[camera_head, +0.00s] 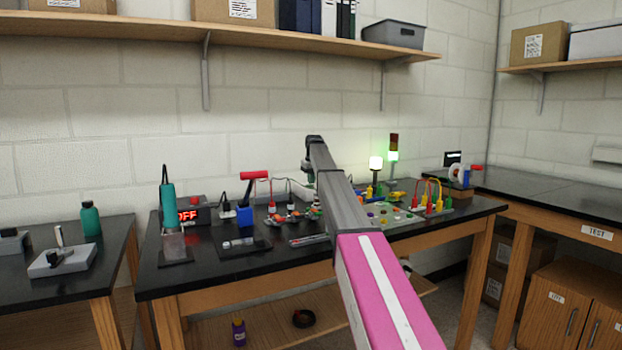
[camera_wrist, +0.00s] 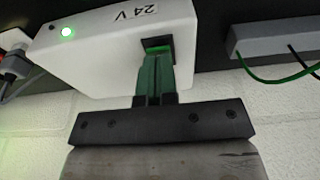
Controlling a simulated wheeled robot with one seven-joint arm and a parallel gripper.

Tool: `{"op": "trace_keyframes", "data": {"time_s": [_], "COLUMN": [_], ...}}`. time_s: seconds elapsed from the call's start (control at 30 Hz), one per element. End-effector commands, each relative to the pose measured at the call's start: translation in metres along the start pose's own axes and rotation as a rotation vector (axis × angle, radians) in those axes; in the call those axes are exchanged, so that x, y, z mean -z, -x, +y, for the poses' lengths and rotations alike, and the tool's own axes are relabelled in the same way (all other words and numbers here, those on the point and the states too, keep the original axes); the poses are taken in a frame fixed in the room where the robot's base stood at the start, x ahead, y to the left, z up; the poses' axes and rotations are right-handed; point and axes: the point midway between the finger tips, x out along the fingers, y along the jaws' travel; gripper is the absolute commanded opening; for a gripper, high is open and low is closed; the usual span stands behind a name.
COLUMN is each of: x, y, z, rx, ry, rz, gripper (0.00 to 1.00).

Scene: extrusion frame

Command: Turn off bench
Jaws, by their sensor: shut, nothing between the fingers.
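A white box (camera_wrist: 110,50) marked "24 V" fills the upper left of the wrist view, with a lit green lamp (camera_wrist: 68,32). A switch (camera_wrist: 157,42) with a dark surround and a green part sits on its face. My gripper (camera_wrist: 155,62) is shut and empty, its fingertips right at the switch; whether they touch it I cannot tell. In the head view my arm reaches over the black-topped bench (camera_head: 215,262) and hides the box and fingertips. A signal tower (camera_head: 393,150) at the back of the bench glows green, and a lamp (camera_head: 376,162) beside it is lit.
A unit (camera_head: 190,214) showing red "OFF", a teal-handled tool (camera_head: 167,190) and a red-handled lever (camera_head: 255,176) stand on the bench's left. Coloured leads (camera_head: 435,190) stand on the right.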

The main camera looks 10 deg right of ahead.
Motion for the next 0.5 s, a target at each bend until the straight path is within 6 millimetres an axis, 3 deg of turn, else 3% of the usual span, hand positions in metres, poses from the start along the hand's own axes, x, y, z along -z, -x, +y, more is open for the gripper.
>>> {"op": "trace_keyframes", "data": {"time_s": [0.5], "x": [-0.005], "y": [-0.007], "z": [0.000], "rx": [0.000], "ry": [0.001], "rz": [0.099], "gripper": [0.00]}}
